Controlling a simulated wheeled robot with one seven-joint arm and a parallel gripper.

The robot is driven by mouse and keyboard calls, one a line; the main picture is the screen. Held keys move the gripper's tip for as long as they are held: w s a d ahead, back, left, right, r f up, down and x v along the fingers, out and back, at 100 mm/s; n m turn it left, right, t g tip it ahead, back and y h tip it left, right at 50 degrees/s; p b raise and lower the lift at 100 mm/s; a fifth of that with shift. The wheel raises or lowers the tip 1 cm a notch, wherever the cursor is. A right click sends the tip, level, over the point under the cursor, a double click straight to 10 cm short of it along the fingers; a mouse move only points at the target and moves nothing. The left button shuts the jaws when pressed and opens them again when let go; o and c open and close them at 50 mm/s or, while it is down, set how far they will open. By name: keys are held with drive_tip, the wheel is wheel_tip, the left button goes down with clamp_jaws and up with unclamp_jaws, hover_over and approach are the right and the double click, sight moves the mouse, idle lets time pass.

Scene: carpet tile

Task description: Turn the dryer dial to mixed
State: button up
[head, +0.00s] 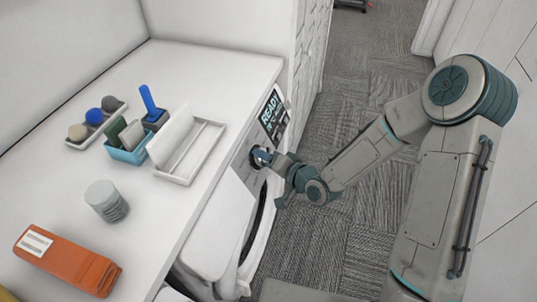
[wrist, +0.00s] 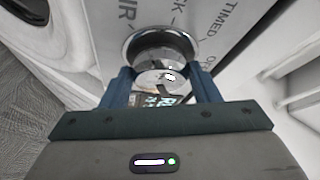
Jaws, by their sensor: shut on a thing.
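The dryer dial (wrist: 160,48) is a round, shiny silver knob on the dryer's front panel. My gripper (wrist: 163,88) is shut on the dial, with one blue finger on each side of it. In the head view my gripper (head: 264,156) reaches the panel just below the worktop's right edge, and the dial is mostly hidden behind the fingers. Printed words around the dial include "TIMED" and part of "AIR"; the word "mixed" cannot be read. The dryer (head: 226,236) is white with a dark round door rim. A dark display (head: 272,115) reads "READY".
Carpeted floor (head: 335,130) lies open to the right of the dryer.

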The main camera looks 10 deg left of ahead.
drive_tip(key=m+p, duration=0.1)
drive_tip(key=m+h+p, duration=0.1)
drive_tip(key=m, duration=0.1)
drive_tip(key=m+h+p, duration=0.1)
drive_tip(key=shift+a+r+m+g, duration=0.1)
drive_tip(key=shift+r+m+g, duration=0.2)
idle(0.3)
drive_tip(key=o, duration=1)
